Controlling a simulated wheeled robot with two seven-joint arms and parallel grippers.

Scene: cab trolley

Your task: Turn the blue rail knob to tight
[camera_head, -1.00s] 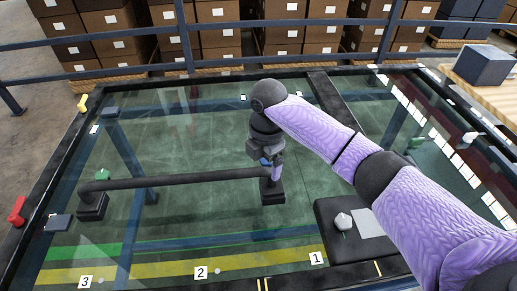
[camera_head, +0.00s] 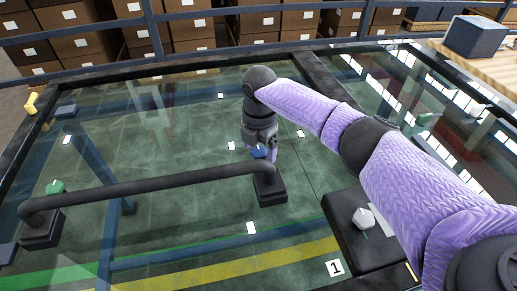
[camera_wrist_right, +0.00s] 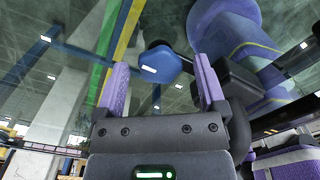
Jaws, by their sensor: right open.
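The blue rail knob (camera_head: 258,153) sits at the top of the right-hand post of a black rail (camera_head: 150,187). My right gripper (camera_head: 265,155) points down over it, with a purple finger close beside it. In the right wrist view the blue knob (camera_wrist_right: 160,64) lies between the tips of the open fingers (camera_wrist_right: 160,75), with gaps visible on both sides. I cannot tell whether a finger touches it. Any tight mark on the knob is too small to read. My left gripper is not in view.
A green knob (camera_head: 55,187) sits at the rail's left end. A black pad (camera_head: 350,245) with a pale faceted knob (camera_head: 363,217) lies right of the post, under my right forearm. The glass top (camera_head: 190,130) is clear behind the rail. A blue railing and stacked boxes stand beyond.

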